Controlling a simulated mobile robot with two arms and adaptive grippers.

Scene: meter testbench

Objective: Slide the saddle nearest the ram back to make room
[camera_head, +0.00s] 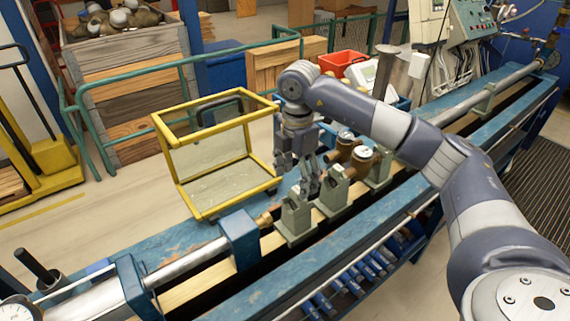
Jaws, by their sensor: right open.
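The saddle nearest the ram (295,222) is a grey-green block with a notched top, standing on the bench rails. The ram (188,266) is a silver cylinder to its left, with a brass tip close to the saddle. A second saddle (334,195) stands just to the right, and a third (380,172) farther along. My right gripper (311,189) points down with fingers apart, over the gap between the first two saddles. It holds nothing that I can see. Whether its fingertips touch the nearest saddle cannot be told. My left gripper is out of view.
A yellow-framed clear guard (250,121) stands behind the bench, left of my right gripper. The blue bench (262,296) runs diagonally, with blue pipes below. A red bin (342,62) is at the back.

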